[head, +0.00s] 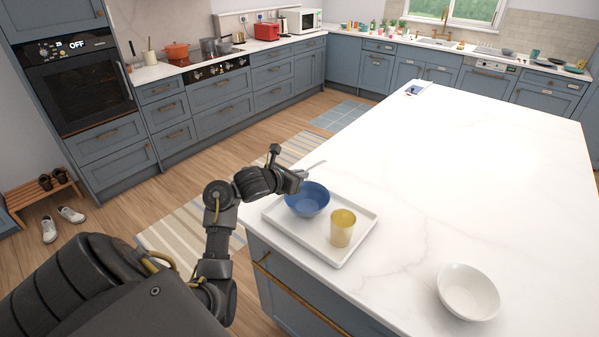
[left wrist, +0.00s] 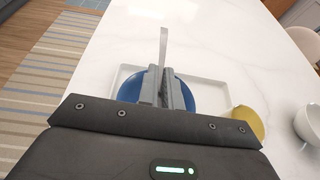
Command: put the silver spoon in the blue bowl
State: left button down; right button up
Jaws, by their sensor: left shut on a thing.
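The silver spoon (head: 315,167) is held in my left gripper (head: 299,178), which is shut on it above the far edge of the blue bowl (head: 307,203). In the left wrist view the spoon (left wrist: 163,45) sticks out beyond the fingertips (left wrist: 168,82), and the blue bowl (left wrist: 130,90) lies below and behind the fingers, partly hidden by them. The bowl stands upright on a white tray (head: 295,229). The part of the spoon between the fingers is hidden. My right gripper is in neither view.
A yellow cup (head: 342,229) stands on the tray beside the blue bowl. A white bowl (head: 468,292) stands on the marble island (head: 450,170) to the right. The island's left edge runs close to the tray. Most of the island top is clear.

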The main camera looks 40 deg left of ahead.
pick_arm(q)
jog(key=shift+f, duration=0.4)
jog(key=c, duration=1.5)
grip_release()
jog(key=v, duration=1)
jog(key=shift+s+r+b, duration=0.25)
jog(key=shift+s+b, duration=0.05)
jog(key=shift+s, duration=0.05)
